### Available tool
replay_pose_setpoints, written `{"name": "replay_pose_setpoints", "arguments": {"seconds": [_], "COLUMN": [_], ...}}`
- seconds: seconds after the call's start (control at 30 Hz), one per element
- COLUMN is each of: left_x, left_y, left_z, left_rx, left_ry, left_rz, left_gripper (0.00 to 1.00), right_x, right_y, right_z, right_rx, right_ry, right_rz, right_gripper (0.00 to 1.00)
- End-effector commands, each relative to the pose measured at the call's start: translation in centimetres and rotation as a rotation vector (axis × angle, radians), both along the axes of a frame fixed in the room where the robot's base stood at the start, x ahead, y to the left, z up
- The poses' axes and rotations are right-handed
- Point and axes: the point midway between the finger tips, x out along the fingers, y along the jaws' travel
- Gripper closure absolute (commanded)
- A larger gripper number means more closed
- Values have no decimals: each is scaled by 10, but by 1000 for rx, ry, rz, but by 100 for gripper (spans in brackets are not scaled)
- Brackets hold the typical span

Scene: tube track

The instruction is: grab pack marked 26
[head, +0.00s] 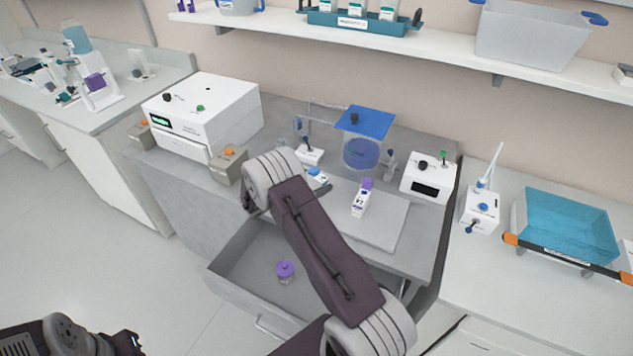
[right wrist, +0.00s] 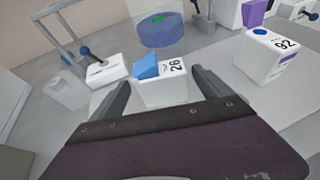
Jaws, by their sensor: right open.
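The pack marked 26 (right wrist: 163,92) is a white box with a blue sloped top, standing on the grey worktop. In the right wrist view it lies between the two dark fingers of my right gripper (right wrist: 158,84), which are open and apart. In the head view its blue top (head: 317,174) shows just beyond my right wrist, and my right gripper (head: 322,187) is mostly hidden behind my arm. I cannot tell whether the fingers touch the pack. My left gripper is not in view; only part of my left arm shows at the lower left.
A blue-lidded clear vessel (head: 362,145) is behind. A white instrument (head: 203,115) stands left and a control box (head: 428,178) right. An open drawer (head: 245,275) below holds a purple-lidded jar (head: 285,271).

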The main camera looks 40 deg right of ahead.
Motion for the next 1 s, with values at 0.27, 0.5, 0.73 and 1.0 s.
{"name": "replay_pose_setpoints", "arguments": {"seconds": [0.27, 0.5, 0.73, 1.0], "left_x": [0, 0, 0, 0], "left_y": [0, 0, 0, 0], "left_z": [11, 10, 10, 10], "left_rx": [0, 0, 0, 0], "left_ry": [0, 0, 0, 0], "left_rz": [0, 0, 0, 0], "left_gripper": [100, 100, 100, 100], "right_x": [8, 9, 9, 9], "right_y": [-43, -46, -46, -46], "right_z": [-13, -14, -14, -12], "right_rx": [1, 1, 1, 1], "right_ry": [2, 1, 1, 0], "right_rz": [-2, -1, -1, -1], "right_gripper": [11, 11, 69, 79]}}
